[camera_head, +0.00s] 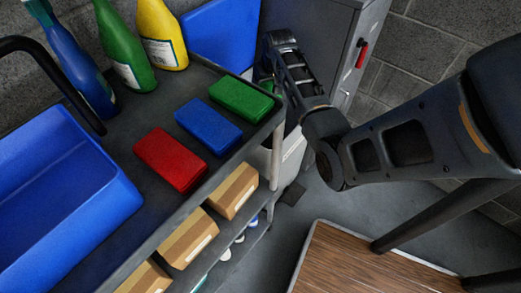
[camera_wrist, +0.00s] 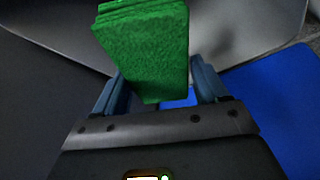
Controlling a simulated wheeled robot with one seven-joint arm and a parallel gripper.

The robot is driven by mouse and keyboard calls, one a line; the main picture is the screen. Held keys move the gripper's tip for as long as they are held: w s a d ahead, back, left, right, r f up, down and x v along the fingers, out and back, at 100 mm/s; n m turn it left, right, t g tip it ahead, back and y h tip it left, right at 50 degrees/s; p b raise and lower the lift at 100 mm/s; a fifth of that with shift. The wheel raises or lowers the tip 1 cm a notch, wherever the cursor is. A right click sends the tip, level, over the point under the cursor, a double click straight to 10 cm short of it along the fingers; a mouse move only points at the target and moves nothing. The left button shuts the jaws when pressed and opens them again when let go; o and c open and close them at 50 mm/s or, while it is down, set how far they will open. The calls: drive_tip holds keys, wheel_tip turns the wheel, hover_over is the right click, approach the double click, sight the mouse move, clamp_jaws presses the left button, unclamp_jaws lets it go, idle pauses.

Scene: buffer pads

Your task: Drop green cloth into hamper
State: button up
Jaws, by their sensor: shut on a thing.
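My gripper (camera_wrist: 164,92) is shut on a green cloth (camera_wrist: 148,45), a thick folded block between its two fingers in the wrist view. In the head view my arm reaches in from the right, and its end is just beyond the cart's far right corner; the fingers are mostly hidden there. A bit of green shows beside it. A separate green pad (camera_head: 241,98) lies on the cart top, next to a blue pad (camera_head: 208,126) and a red pad (camera_head: 171,159). I cannot clearly identify the hamper; a pale bin (camera_head: 292,150) stands partly hidden below my arm.
The dark cart (camera_head: 190,93) bears a blue tub (camera_head: 105,200) and several spray bottles (camera_head: 122,45). Boxes (camera_head: 233,190) sit on its lower shelf. A grey cabinet (camera_head: 322,40) and a blue panel (camera_head: 222,35) stand behind. A wooden-topped table (camera_head: 350,265) is at lower right.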

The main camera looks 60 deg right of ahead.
drive_tip(key=shift+f, duration=0.25)
drive_tip(key=o, duration=1.2)
drive_tip(key=shift+c, duration=0.2)
drive_tip(key=shift+p+v, duration=0.45)
drive_tip(key=shift+v, duration=3.45)
drive_tip(key=shift+s+a, duration=0.1)
